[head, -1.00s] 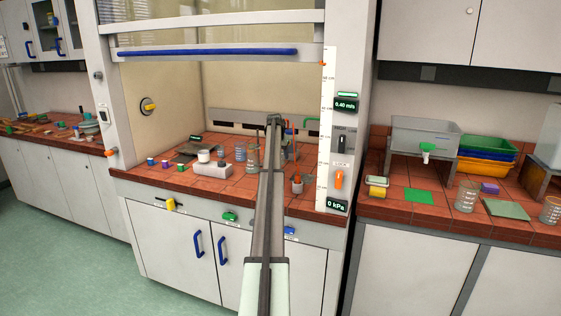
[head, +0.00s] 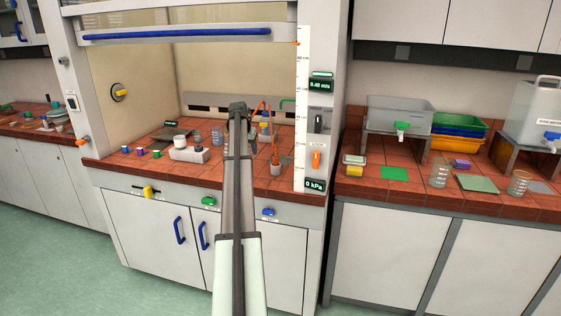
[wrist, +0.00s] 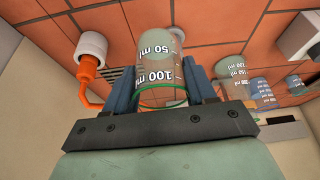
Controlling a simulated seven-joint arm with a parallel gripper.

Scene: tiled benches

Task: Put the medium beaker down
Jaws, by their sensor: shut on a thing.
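The medium beaker (wrist: 160,58), clear glass with 50 ml and 100 ml marks, is between the fingers of my gripper (wrist: 170,92) in the wrist view. The fingers are shut on it, one on each side. Red tiles show behind the beaker; I cannot tell whether its base touches them. In the head view my gripper (head: 238,110) is at the far end of my arm, inside the fume hood, and my arm hides the held beaker.
Other beakers (wrist: 236,68) stand close to the right in the wrist view, some bluish. A white holder (wrist: 91,45) with an orange part is close on the left. A white block-shaped device (head: 189,155) and small coloured caps stand left in the hood. Tiles in front are clear.

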